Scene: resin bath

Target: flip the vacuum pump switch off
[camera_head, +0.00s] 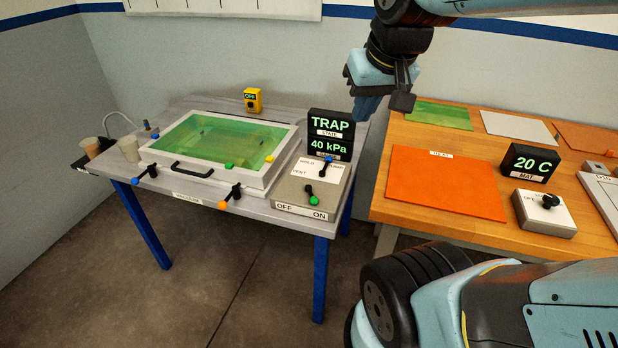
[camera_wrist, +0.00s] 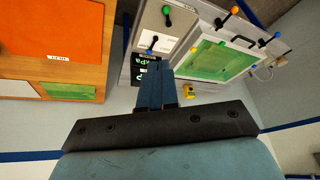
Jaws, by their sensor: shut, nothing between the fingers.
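The vacuum pump switch is a black lever with a green tip (camera_head: 313,200) on a grey box marked OFF at left and ON at right. Its tip leans to the front, nearer the ON label. The green tip also shows in the wrist view (camera_wrist: 167,9), at the top edge. Behind it, a blue-tipped lever (camera_head: 327,161) stands on a white plate with HOLD and VENT markings. My gripper (camera_head: 366,108) is shut and empty, raised behind and right of the box, apart from both levers. Its blue fingers (camera_wrist: 157,80) show in the wrist view.
A display (camera_head: 331,123) reading TRAP and 40 kPa stands behind the levers, near my gripper. A framed green bath (camera_head: 178,180) with several coloured handles lies to the left. A yellow OFF box (camera_head: 253,100) stands behind. A wooden table (camera_head: 400,140) is at right, across a gap.

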